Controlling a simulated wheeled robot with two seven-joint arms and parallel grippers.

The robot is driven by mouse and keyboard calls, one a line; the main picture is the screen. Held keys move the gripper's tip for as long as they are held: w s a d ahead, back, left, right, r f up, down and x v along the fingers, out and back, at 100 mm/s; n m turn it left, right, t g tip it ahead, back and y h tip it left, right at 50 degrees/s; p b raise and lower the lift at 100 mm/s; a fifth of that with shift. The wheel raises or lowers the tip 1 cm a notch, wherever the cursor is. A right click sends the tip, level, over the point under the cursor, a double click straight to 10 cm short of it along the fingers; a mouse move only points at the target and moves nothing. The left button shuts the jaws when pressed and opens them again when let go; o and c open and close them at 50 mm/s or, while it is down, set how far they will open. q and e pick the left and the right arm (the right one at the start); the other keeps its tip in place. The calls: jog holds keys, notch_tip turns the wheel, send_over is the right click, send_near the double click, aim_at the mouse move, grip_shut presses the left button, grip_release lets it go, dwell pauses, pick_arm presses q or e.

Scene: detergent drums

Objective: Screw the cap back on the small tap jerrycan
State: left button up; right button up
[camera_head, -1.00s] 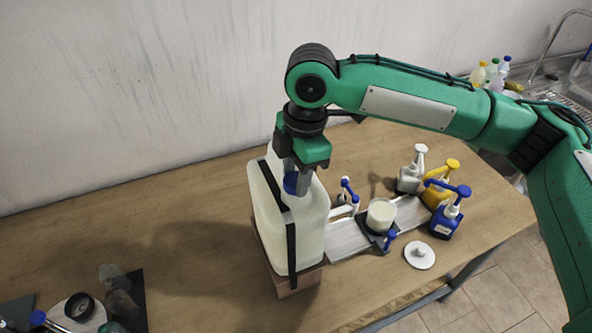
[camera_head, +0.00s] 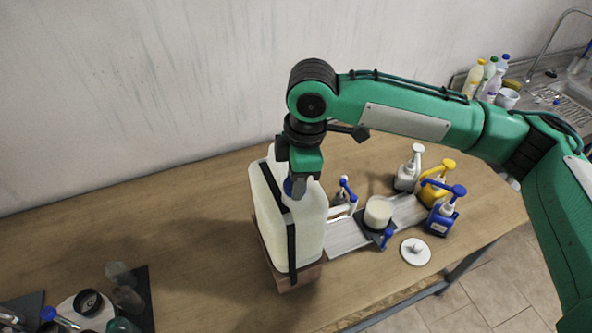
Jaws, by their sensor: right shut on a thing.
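The small tap jerrycan (camera_head: 307,236) is a translucent white can with black straps, standing upright on a brown block (camera_head: 293,278) on the table. Its blue cap (camera_head: 289,186) is at the top, partly hidden by my right gripper (camera_head: 297,187). My right gripper points down from above and is shut on the blue cap. Whether the cap sits fully on the neck cannot be told. My left gripper is not in view.
Right of the can are a grey tray (camera_head: 348,238), a cream-filled cup (camera_head: 378,212), a white disc (camera_head: 415,251) and white, yellow and blue pump bottles (camera_head: 443,212). Dark mats with small items lie at lower left. The table's left middle is clear.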

jog(key=shift+m+p, duration=0.8)
jog(key=shift+m, duration=0.2)
jog(key=shift+f, duration=0.1)
jog(key=shift+s+m+p, duration=0.1)
jog(key=shift+m+p, duration=0.4)
jog(key=shift+p, duration=0.1)
jog(key=shift+m+p, duration=0.6)
jog(key=shift+m, duration=0.3)
jog(key=shift+f+m+t, duration=0.1)
jog(key=shift+m+t, duration=0.2)
jog(key=shift+m, duration=1.4)
